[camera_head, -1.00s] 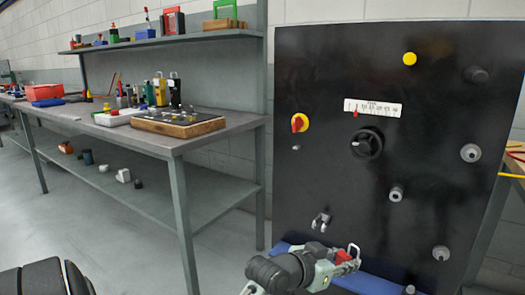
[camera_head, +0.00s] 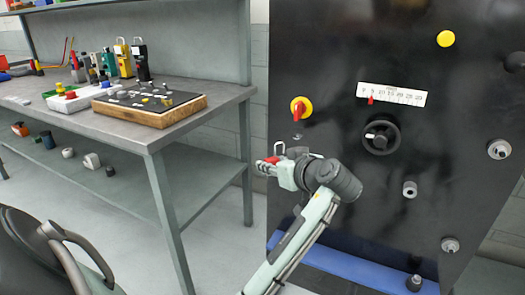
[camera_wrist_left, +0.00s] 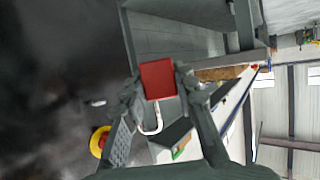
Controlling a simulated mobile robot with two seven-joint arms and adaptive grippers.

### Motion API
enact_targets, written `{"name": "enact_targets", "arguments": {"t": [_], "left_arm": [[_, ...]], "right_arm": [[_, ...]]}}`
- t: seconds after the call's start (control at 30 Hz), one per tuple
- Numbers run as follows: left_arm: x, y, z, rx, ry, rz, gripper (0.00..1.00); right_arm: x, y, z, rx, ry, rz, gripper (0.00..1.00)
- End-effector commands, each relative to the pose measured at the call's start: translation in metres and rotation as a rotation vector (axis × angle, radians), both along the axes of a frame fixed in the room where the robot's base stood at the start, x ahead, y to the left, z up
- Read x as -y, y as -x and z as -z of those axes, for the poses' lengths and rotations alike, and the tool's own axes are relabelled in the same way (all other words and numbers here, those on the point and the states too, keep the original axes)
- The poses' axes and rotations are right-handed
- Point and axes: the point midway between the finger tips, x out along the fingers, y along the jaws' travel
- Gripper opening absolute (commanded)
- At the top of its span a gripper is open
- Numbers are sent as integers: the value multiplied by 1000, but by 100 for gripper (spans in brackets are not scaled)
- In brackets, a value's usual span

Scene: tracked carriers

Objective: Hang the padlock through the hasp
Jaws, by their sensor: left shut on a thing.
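A red padlock (camera_head: 264,167) with a pale metal shackle (camera_head: 279,148) is held by my left gripper (camera_head: 274,171), in front of the left edge of the black panel. In the left wrist view the red body (camera_wrist_left: 158,79) sits between the two fingertips of my left gripper (camera_wrist_left: 160,88). The shackle (camera_wrist_left: 152,127) points down in that view. The gripper is shut on the padlock. The hasp does not show now; my left arm covers part of the lower panel. My right gripper is not in view.
The black panel (camera_head: 335,45) carries a red-and-yellow switch (camera_head: 300,107), just above the gripper, a black dial (camera_head: 381,137), a scale strip (camera_head: 392,94), a yellow button (camera_head: 446,39) and several round fittings. A workbench (camera_head: 215,97) with tools stands to the left, with floor between.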

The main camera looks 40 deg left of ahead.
Motion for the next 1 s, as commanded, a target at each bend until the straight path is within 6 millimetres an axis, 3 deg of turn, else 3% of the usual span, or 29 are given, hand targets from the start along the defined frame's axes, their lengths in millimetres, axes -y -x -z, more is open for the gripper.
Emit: {"name": "enact_targets", "arguments": {"t": [0.67, 1.0], "left_arm": [[2, 3, -8, 0, -6, -27, 0], [-6, -24, -7, 1, -7, -27, 0]], "right_arm": [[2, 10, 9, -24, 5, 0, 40], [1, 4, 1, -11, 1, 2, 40]]}}
